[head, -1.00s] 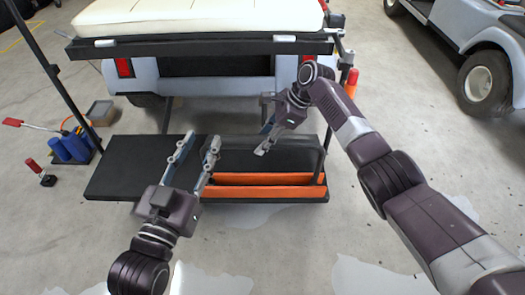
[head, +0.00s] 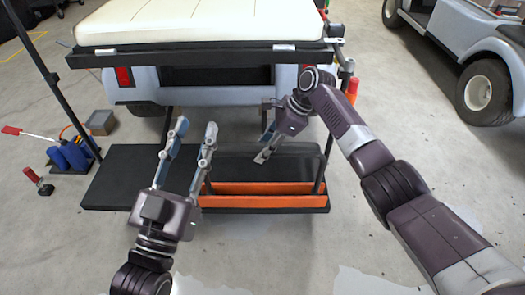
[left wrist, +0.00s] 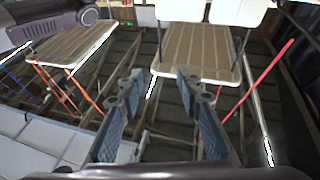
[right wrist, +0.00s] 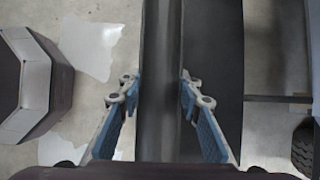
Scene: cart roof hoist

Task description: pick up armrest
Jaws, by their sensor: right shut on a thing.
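My right gripper (head: 266,147) is over the back right of the low black platform (head: 122,178). In the right wrist view its fingers (right wrist: 160,85) lie on either side of a long dark bar (right wrist: 160,35), and it is shut on this bar. The bar may be the armrest; its ends are out of that view. In the head view I cannot make out the grip clearly. My left gripper (head: 196,124) is open and empty above the platform, its fingers pointing away from me. It also shows open in the left wrist view (left wrist: 160,85).
Orange strips (head: 262,201) and a dark upright loop (head: 323,172) are at the platform's right side. A cart with a cream seat (head: 200,20) stands behind. Another cart (head: 470,45) is at upper right. The right floor is clear.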

